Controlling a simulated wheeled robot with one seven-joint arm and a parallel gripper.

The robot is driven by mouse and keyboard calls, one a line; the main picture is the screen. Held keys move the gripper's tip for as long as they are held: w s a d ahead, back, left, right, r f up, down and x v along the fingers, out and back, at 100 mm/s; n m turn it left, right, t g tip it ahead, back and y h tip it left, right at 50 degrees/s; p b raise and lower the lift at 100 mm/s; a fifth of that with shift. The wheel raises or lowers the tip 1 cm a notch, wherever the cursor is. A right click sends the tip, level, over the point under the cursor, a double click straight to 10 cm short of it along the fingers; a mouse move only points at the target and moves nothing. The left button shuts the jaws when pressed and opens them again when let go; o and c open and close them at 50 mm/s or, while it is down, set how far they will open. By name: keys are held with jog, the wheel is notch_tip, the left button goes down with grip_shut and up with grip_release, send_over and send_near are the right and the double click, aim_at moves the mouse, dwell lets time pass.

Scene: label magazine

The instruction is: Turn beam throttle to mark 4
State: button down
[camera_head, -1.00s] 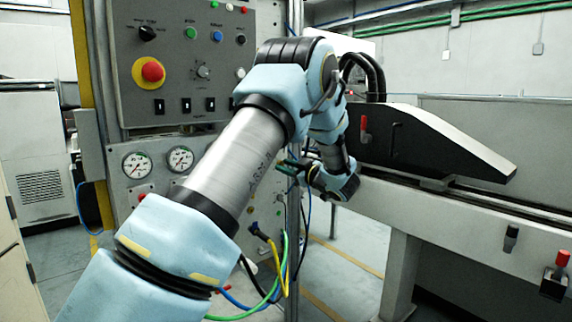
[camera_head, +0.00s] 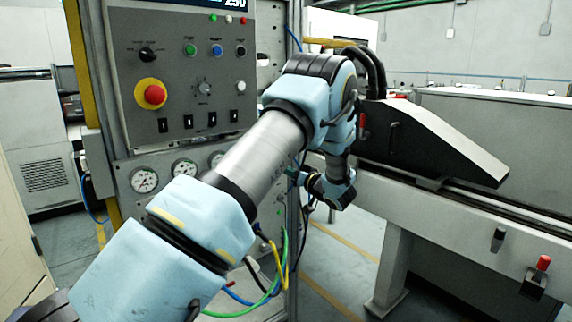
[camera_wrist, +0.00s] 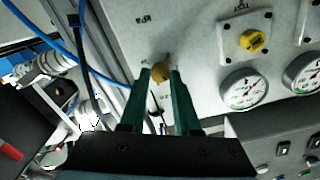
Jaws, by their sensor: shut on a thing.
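In the wrist view, my gripper (camera_wrist: 160,76) has two green fingers, shut on a small round yellow knob (camera_wrist: 161,72) on a pale panel. Faint printed lettering and marks surround the knob, but I cannot read which mark it points at or confirm it is the beam throttle. A second yellow knob (camera_wrist: 252,40) sits on a square plate to the right, apart from the gripper. In the head view my arm covers that part of the panel, and the fingertips and the held knob are hidden.
Pressure gauges (camera_wrist: 244,90) lie right of the held knob. A blue hose (camera_wrist: 50,38) and cables run on its left. In the head view, the upper panel carries a red emergency button (camera_head: 154,94). A grey bench (camera_head: 450,228) stands at right.

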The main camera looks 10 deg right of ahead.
jog(key=shift+f+m+p, duration=0.1)
jog(key=shift+m+p, duration=0.3)
jog(key=shift+m, duration=0.3)
jog(key=c, duration=0.6)
grip_release()
jog(key=b+v, duration=0.2)
jog(key=v, duration=0.8)
jog(key=shift+s+d, duration=0.2)
jog(key=shift+s, duration=0.15)
